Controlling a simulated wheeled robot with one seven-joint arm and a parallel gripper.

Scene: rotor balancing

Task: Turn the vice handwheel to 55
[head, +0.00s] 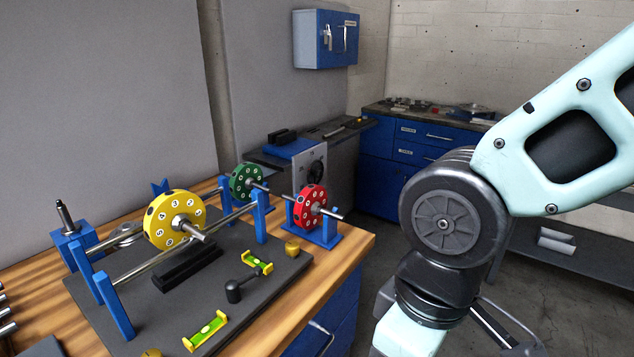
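A grey cabinet (303,173) stands behind the wooden bench, with a blue plate (296,149) and a dark block (282,137) on top. A dark round wheel or dial (317,175) sits on its front face and may be the vice handwheel. It is small here, its lower part is partly covered by the red rotor, and no number on it can be read. My arm fills the right side of the head view. My gripper is not in view.
The wooden bench (352,243) carries a dark plate (284,278) with a rail stand holding a yellow rotor (163,221). A green rotor (246,183) and a red rotor (312,205) stand behind. Blue drawers (420,150) line the back. Floor shows between bench and drawers.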

